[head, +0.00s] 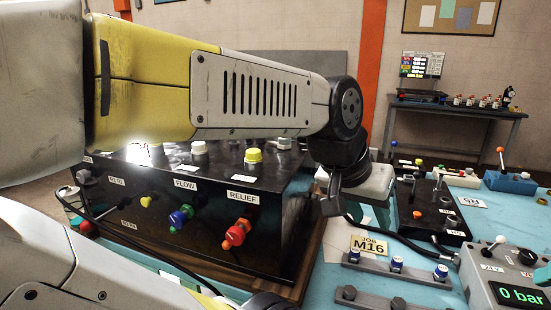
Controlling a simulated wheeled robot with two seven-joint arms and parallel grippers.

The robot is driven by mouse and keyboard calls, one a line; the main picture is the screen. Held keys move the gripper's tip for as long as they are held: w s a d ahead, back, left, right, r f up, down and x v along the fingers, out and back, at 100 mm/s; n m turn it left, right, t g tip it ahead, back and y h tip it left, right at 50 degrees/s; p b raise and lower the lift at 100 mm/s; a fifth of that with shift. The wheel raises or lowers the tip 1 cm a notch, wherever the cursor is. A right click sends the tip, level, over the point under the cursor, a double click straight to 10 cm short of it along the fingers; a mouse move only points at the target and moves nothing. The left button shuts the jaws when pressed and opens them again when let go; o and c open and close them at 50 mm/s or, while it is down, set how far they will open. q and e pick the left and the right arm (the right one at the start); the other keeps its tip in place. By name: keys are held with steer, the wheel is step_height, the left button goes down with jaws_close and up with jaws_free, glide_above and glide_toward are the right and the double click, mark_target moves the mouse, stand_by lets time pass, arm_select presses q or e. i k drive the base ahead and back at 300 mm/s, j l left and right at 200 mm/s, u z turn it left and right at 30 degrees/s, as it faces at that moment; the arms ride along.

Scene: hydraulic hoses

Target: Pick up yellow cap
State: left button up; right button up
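A yellow cap (253,156) sits upright on top of the black valve box (215,225), behind the RELIEF label. A smaller yellow knob (147,202) is on the front face of the box. My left arm reaches across the view from the left, above the box. My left gripper (331,205) hangs down from its wrist just off the box's right edge, to the right of the cap and apart from it. Its fingers are dark and partly hidden, so its opening is unclear. My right gripper is not in view.
White caps (199,147) stand on the box top, and blue (179,218) and red (236,234) fittings stick out of its front. A JOB M16 card (369,246), fitting rails, a black valve block (430,213) and a 0 bar gauge unit (505,275) lie to the right on the blue table.

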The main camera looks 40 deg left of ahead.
mark_target(253, 155)
steer(key=k+j+u, duration=0.15)
steer(key=u, duration=1.4)
